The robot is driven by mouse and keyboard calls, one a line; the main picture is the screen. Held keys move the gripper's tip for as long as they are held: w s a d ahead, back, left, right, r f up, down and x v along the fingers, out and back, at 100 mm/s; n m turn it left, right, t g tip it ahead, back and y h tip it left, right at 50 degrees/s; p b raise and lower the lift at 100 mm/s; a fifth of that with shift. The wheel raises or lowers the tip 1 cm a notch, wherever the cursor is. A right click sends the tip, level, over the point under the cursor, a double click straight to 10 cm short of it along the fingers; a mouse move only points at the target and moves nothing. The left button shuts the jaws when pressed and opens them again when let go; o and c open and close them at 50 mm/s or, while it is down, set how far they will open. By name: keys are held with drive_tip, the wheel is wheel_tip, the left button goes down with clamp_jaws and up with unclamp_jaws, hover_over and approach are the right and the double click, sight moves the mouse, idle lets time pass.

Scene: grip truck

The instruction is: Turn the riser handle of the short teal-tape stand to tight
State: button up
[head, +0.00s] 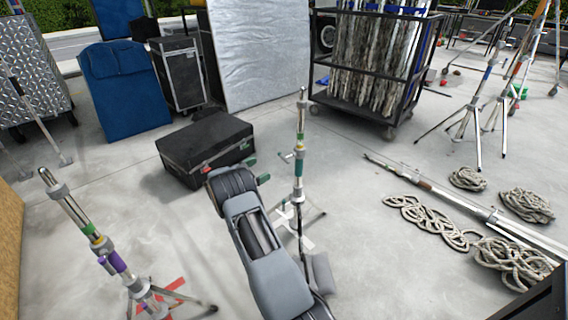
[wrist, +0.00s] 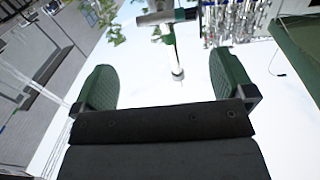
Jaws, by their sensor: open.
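The short teal-tape stand (head: 298,190) stands upright right of my gripper in the head view, with teal bands on its silver column. A small riser handle (head: 286,157) sticks out to the left of the column, toward my gripper. My gripper (head: 257,170) is open and empty, its green fingers apart from the handle. In the wrist view my gripper (wrist: 163,75) shows wide open, with a pale rod with a grey end (wrist: 177,73) seen between the fingers. A silver tube with a dark green band (wrist: 167,16) lies beyond it. I cannot tell how tight the handle is.
A black case (head: 205,150) lies behind my gripper. A purple-tape stand (head: 100,245) is at front left. Rope coils (head: 430,220) and a long pole (head: 450,200) lie at right. A black cart (head: 370,105) stands behind. Floor between the teal stand and cart is clear.

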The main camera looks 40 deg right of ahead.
sight(282, 159)
drive_tip(key=d+b, duration=0.1)
drive_tip(key=d, duration=0.3)
drive_tip(key=s+d+b, duration=0.1)
drive_tip(key=d, duration=0.3)
drive_tip(key=s+d+b, duration=0.1)
drive_tip(key=d, duration=0.3)
drive_tip(key=shift+d, duration=0.2)
drive_tip(key=shift+s, duration=0.1)
drive_tip(key=c, duration=0.9)
